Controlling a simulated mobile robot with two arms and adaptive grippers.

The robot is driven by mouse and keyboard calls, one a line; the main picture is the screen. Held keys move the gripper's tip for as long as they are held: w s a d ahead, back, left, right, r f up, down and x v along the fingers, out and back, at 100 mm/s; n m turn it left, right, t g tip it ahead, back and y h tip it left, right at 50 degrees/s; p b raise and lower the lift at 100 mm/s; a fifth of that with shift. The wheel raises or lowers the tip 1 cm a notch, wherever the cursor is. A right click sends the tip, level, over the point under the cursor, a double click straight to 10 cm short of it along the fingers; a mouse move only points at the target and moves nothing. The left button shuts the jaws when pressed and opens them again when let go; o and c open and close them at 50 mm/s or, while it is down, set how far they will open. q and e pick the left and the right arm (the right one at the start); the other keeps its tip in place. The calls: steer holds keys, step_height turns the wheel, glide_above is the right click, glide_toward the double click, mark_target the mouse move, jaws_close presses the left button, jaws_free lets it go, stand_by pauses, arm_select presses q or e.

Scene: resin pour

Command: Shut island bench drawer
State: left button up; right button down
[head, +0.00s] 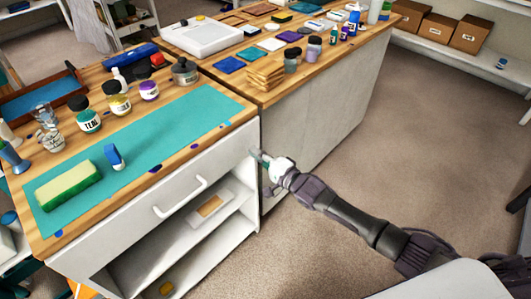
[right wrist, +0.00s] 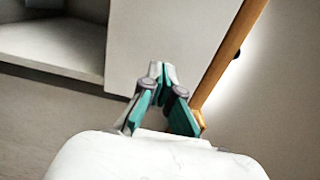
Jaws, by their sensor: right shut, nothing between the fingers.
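The island bench drawer (head: 150,222) has a white front with a pale bar handle (head: 180,197). Its front lies close under the wooden worktop edge, and I see no open gap or drawer inside. My right gripper (head: 259,156) is at the right end of the drawer front, away from the handle. In the right wrist view its teal fingers (right wrist: 161,72) are shut and empty, pointing at a white panel (right wrist: 165,35) of the bench. I cannot tell whether the fingertips touch it. My left gripper is not in view.
An open shelf (head: 205,232) lies below the drawer. The worktop carries a teal mat (head: 150,145), a sponge (head: 68,186) and several jars. A second bench (head: 310,110) stands behind. The floor (head: 400,140) to the right is clear.

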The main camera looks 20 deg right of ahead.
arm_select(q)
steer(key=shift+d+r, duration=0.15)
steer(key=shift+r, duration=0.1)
arm_select(e)
steer(key=v, duration=1)
steer(key=shift+s+d, duration=0.25)
